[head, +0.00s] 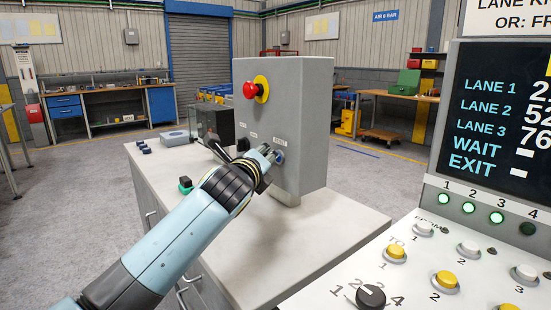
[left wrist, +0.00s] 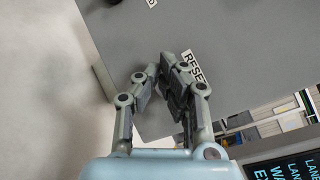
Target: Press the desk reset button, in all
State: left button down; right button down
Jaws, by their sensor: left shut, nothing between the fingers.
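A grey control box (head: 300,110) stands on the desk (head: 325,232). Its front carries a RESET label (head: 280,145) with a blue reset button (head: 280,157) just below it. My left gripper (head: 272,154) is shut and empty, with its fingertips right at the button; I cannot tell whether they touch it. In the left wrist view the closed fingers (left wrist: 168,72) lie against the grey panel (left wrist: 230,35) beside the RESET label (left wrist: 195,68), and the button is hidden there. My right gripper is not in view.
A red button on a yellow ring (head: 256,88) sits higher on the box. A dark box (head: 214,122) and a green button (head: 186,184) are to the left on the desk. A console (head: 435,250) with several buttons and a screen (head: 500,110) stands at the right.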

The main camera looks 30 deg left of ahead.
pick_arm(q)
jog(key=shift+s, duration=0.15)
jog(key=shift+s+a+p, duration=0.3)
jog(key=shift+s+p, duration=0.2)
jog(key=shift+s, duration=0.2)
jog(key=shift+s+a+p, duration=0.2)
jog(key=shift+s+a, duration=0.15)
jog(key=shift+s, duration=0.4)
jog(key=shift+s+a+p, duration=0.25)
jog(key=shift+s+a, duration=0.05)
jog(key=shift+s, duration=0.5)
jog(key=shift+s+a+p, duration=0.2)
jog(key=shift+s+a, duration=0.15)
jog(key=shift+s, duration=0.4)
